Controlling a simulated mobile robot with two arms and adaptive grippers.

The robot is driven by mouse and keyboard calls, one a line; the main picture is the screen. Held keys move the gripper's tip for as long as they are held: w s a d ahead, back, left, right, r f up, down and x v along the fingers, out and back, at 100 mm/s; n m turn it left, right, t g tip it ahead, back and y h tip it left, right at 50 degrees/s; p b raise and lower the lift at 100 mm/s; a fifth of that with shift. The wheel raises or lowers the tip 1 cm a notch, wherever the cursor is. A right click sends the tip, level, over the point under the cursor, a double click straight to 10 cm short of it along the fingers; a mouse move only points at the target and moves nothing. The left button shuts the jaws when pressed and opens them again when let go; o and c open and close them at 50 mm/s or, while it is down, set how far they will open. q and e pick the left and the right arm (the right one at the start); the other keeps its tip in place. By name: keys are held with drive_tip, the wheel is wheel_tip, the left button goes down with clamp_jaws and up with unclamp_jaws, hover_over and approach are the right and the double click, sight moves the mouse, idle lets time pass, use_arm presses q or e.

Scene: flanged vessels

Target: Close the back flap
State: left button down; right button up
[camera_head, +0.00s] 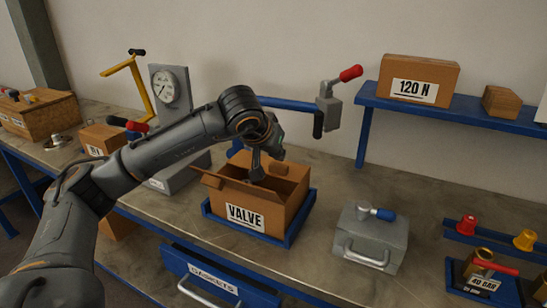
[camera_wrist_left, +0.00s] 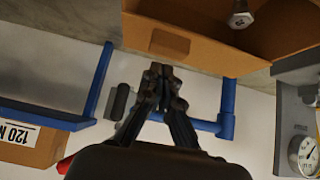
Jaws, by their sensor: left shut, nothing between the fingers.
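The open cardboard box labelled VALVE (camera_head: 282,208) stands in a blue tray on the bench. Its left flap (camera_head: 206,179) sticks outward. A back panel with a dark hand slot stands up at the rear (camera_head: 284,169); it also shows in the left wrist view (camera_wrist_left: 140,32). I cannot tell whether this panel is the back flap or the wall. My left gripper (camera_head: 257,177) is shut and empty, pointing down over the rear of the box. In the left wrist view, its fingertips (camera_wrist_left: 160,72) appear close to the panel; contact is unclear. A metal part (camera_wrist_left: 240,18) lies inside the box. My right gripper is out of view.
A blue arm with a red-handled clamp (camera_head: 328,105) reaches behind the box. A gauge stand (camera_head: 168,95) is at back left. A grey lidded case (camera_head: 371,238) stands right of the box. A blue shelf (camera_head: 445,112) holds cartons.

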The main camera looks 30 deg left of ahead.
use_arm(q)
wheel_tip(320, 180, up, 4)
drive_tip(key=p, duration=0.3)
drive_tip(key=s+f+b, duration=0.1)
drive_tip(key=s, duration=0.2)
drive_tip(key=s+f+b, duration=0.1)
drive_tip(key=s, duration=0.2)
drive_tip(key=s+d+f+b, duration=0.1)
drive_tip(key=s, duration=0.2)
drive_tip(key=shift+s+f+b, duration=0.2)
drive_tip(key=shift+f+b, duration=0.1)
drive_tip(key=shift+b, duration=0.1)
